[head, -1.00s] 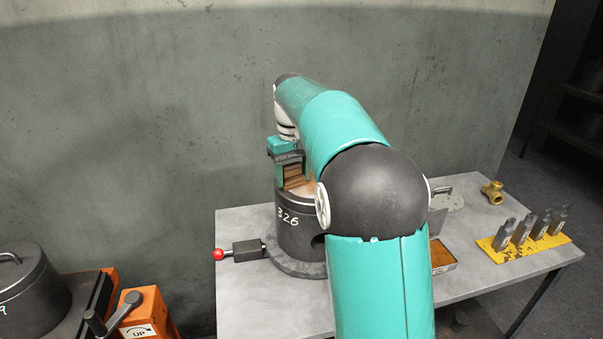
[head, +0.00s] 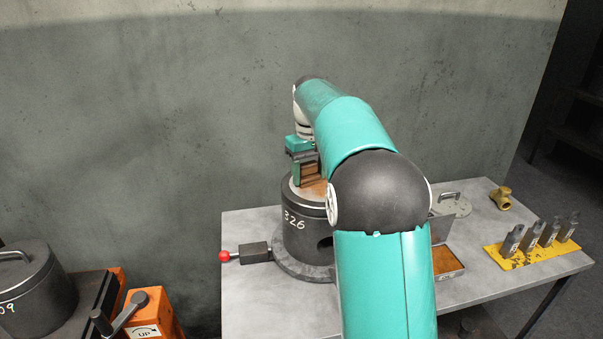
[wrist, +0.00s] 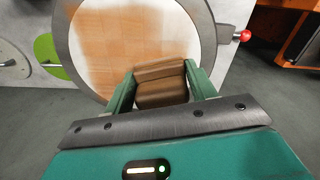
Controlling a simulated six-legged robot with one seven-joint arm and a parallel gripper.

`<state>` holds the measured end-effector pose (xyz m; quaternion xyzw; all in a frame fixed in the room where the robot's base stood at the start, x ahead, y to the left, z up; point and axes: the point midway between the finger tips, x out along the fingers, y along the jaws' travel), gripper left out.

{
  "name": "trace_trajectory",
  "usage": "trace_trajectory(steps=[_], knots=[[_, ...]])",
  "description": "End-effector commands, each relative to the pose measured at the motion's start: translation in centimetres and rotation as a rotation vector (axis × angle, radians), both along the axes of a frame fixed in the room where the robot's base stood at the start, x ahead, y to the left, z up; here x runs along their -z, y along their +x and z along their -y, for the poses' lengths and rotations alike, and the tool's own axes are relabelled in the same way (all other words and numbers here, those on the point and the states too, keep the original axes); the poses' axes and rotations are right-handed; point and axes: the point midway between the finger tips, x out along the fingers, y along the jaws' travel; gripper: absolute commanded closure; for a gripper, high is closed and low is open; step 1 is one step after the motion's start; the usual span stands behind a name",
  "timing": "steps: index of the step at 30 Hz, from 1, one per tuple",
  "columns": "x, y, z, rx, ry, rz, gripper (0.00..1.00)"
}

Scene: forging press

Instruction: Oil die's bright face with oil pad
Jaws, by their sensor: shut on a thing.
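The die (head: 305,232), a dark cylinder marked 326, stands upright on the grey table. Its round top face (wrist: 130,45) fills the upper wrist view. My gripper (wrist: 160,84) is shut on the brown oil pad (wrist: 160,76); the pad also shows in the head view (head: 310,172). The pad is over the face near its edge; I cannot tell whether it touches. My arm hides the die's right side in the head view.
An open tin (head: 447,262) with orange-brown contents is right of my arm. Behind it lie a grey lid (head: 452,204) and a brass fitting (head: 501,197). A yellow rack (head: 530,248) holds several metal blocks. A red-knobbed handle (head: 245,254) projects left of the die.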

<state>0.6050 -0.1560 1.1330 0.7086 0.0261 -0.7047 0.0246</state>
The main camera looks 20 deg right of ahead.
Motion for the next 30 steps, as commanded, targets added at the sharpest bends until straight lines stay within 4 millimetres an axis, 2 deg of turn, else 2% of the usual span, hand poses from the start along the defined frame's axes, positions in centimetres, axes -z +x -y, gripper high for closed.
trace_trajectory(steps=[3,11,23,30], knots=[[0.2,-0.2,1.0,0.002,0.000,-0.002,0.62],[0.2,-0.4,1.9,0.003,0.000,-0.004,0.62],[0.1,-1.0,5.1,0.004,-0.001,-0.004,0.62],[-0.1,-0.4,5.5,0.002,0.000,-0.003,0.62]])
